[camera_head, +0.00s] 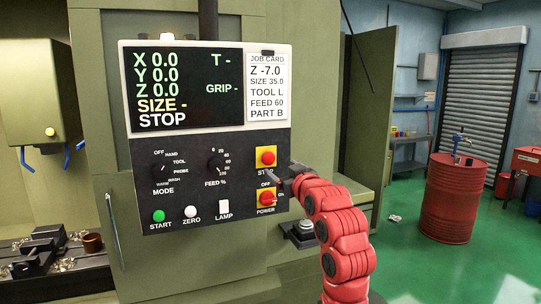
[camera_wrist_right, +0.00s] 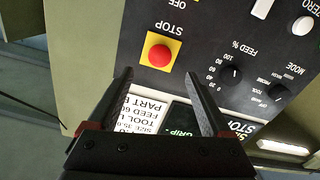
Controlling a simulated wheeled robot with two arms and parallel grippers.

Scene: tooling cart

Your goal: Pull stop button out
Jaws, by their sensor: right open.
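The stop button (camera_head: 267,157) is a red round button on a yellow square plate, at the right side of the black control panel (camera_head: 190,215). It also shows in the right wrist view (camera_wrist_right: 160,55), upper middle, just beyond the fingertips. My right gripper (camera_head: 274,173) is at the panel's right side, just below and right of the button, partly covering the "STOP" label. In the wrist view my right gripper (camera_wrist_right: 159,77) has its two dark fingers spread apart, with nothing between them. The button lies in line with the gap. My left gripper does not show.
The yellow-plated red power switch (camera_head: 266,199) sits close below the gripper. The feed knob (camera_head: 216,163), mode knob, green start button (camera_head: 159,216), zero button and lamp switch share the panel. The screen (camera_head: 190,88) reads STOP. A red drum (camera_head: 450,200) stands far right.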

